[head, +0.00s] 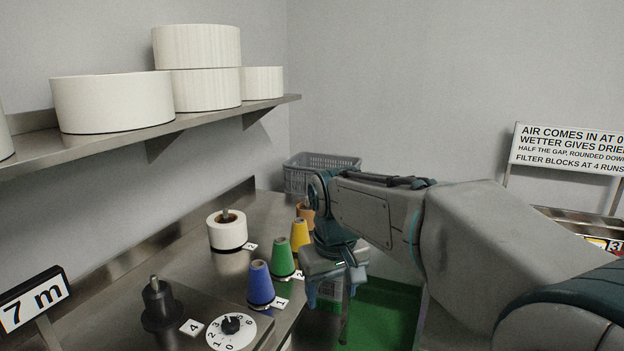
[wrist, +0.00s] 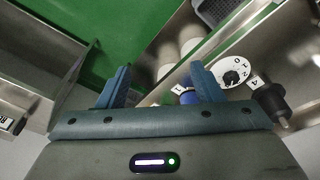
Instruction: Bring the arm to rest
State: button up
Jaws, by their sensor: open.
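My arm reaches in from the right in the head view and bends down at its wrist, past the right edge of the steel bench (head: 190,275). My gripper (head: 330,300) hangs over the green floor beside the bench, and its lower part is partly hard to make out. In the wrist view my gripper (wrist: 162,85) shows two blue-grey fingers set wide apart with nothing between them. The fingers point over the green floor (wrist: 75,30) and the bench edge. One finger overlaps the view of a blue cone.
Blue (head: 260,283), green (head: 283,257) and yellow (head: 300,235) cones stand along the bench edge close to my gripper. A numbered dial (head: 222,338), a black spindle (head: 158,300) and a white roll (head: 227,230) are on the bench. A grey basket (head: 300,175) stands behind.

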jog(key=s+d+f+m, duration=0.1)
jog(key=s+d+f, duration=0.1)
jog(key=s, duration=0.3)
jog(key=s+d+f+m+t, duration=0.1)
jog(key=s+d+f, duration=0.2)
jog(key=s+d, duration=0.2)
jog(key=s+d+f+m, duration=0.2)
jog(key=s+d, duration=0.2)
jog(key=s, duration=0.2)
jog(key=shift+s+d+f, duration=0.2)
jog(key=shift+s+f, duration=0.05)
jog(key=shift+s, duration=0.1)
